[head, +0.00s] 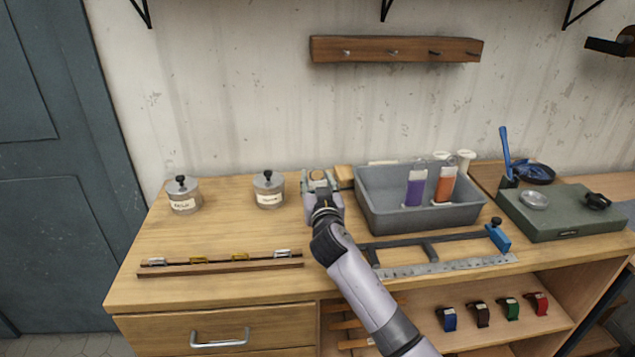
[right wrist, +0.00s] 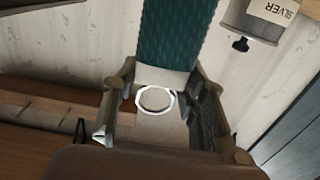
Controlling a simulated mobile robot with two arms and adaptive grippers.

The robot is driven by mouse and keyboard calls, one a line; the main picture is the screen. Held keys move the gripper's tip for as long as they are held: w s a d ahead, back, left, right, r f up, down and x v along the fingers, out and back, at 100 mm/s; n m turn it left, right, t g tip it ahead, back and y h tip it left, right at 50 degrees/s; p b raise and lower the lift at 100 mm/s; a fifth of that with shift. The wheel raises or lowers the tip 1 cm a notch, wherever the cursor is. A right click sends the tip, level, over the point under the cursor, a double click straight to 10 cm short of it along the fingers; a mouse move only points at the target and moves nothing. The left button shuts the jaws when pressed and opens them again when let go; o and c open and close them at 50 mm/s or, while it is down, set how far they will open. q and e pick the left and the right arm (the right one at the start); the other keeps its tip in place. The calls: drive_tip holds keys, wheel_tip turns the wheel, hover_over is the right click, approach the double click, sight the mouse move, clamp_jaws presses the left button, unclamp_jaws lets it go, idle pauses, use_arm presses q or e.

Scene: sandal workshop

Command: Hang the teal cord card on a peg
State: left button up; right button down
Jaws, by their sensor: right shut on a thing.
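The teal cord card (right wrist: 178,38) is in the right wrist view, wound with teal cord, with a pale end that has a white-rimmed round hole. My right gripper (right wrist: 160,100) is shut on this pale end. In the head view my right gripper (head: 320,180) is above the back of the bench, left of the grey bin, and hides the card. The wooden peg rail (head: 350,43) is on the wall, above and to the right of the gripper. Its several short pegs are bare. My left gripper is not in view.
The grey bin (head: 385,215) holds a purple cord card (head: 415,188) and an orange cord card (head: 445,185). Two lidded jars (head: 184,198) (head: 268,192) stand left of the gripper. A slotted wooden strip (head: 220,264) lies in front. The wall below the rail is clear.

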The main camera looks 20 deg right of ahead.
drive_tip(key=shift+f, duration=0.2)
drive_tip(key=c, duration=1.1)
unclamp_jaws()
drive_tip(key=shift+o, duration=0.6)
drive_tip(key=shift+r, duration=0.1)
drive_tip(key=shift+r, duration=0.15)
drive_tip(key=b+v, duration=0.1)
drive_tip(key=v, duration=1.1)
